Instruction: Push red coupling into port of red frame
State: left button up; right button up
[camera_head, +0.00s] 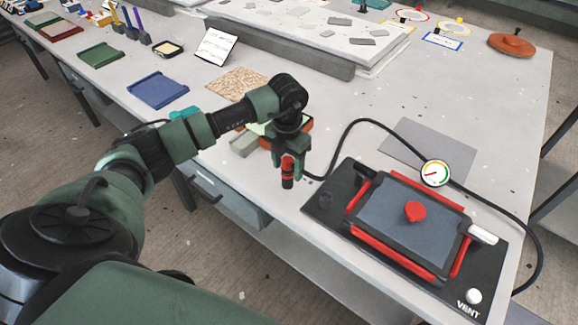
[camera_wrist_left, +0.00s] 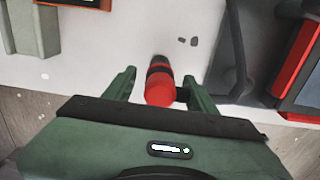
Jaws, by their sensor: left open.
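The red coupling (camera_head: 287,166) has a red body with black bands. It stands between the fingers of my left gripper (camera_head: 290,160), near the table's front edge. In the left wrist view the coupling (camera_wrist_left: 159,88) is between the two green fingers, with a gap to the left finger and close to the right one. The gripper is open. The red frame (camera_head: 395,254) surrounds a grey-blue panel on a black board to the right; part of it shows in the left wrist view (camera_wrist_left: 302,50). I cannot clearly make out its port. My right gripper is not in view.
A black hose (camera_head: 345,138) starts beside the coupling and loops behind the board. A gauge (camera_head: 435,173), a red knob (camera_head: 415,211) and a white vent knob (camera_head: 473,296) are at the board. An orange-rimmed tray (camera_wrist_left: 88,3) lies left of the gripper.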

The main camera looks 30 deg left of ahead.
aim_at(288, 159)
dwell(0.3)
pick_arm(q)
grip_shut()
jog(key=shift+r, duration=0.2)
jog(key=shift+r+p, duration=0.3)
jog(key=shift+r, duration=0.05)
jog(key=shift+r+p, duration=1.55)
jog(key=shift+r, duration=0.95)
